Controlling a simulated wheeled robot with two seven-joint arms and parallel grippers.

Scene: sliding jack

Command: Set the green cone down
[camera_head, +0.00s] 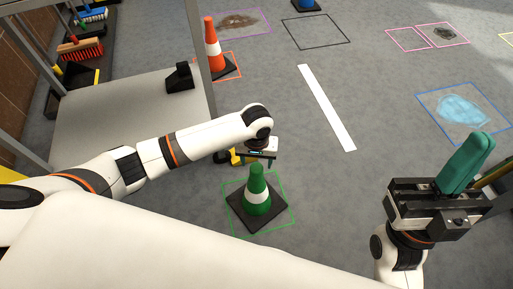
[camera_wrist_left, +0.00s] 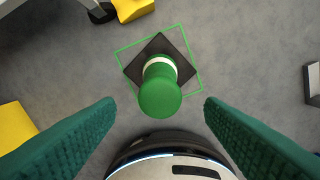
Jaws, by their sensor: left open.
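The green cone (camera_head: 257,193) with a white band stands upright on its dark square base, on the floor inside a green outlined square (camera_head: 289,206). Its base is turned relative to the outline. In the left wrist view the cone (camera_wrist_left: 160,92) is seen from above, its tip toward me and base corners close to the outline. My left gripper (camera_head: 258,158) is open and empty, its fingers spread to either side of the cone's tip in the wrist view and apart from it. My right gripper (camera_head: 467,162) is raised at the right, its green fingers together, nothing seen between them.
An orange cone (camera_head: 212,50) stands in an orange outline beside a grey shelf frame (camera_head: 130,110) at the left. A white strip (camera_head: 326,107), a blue puddle (camera_head: 464,108) and an empty black outline (camera_head: 316,31) lie on open floor.

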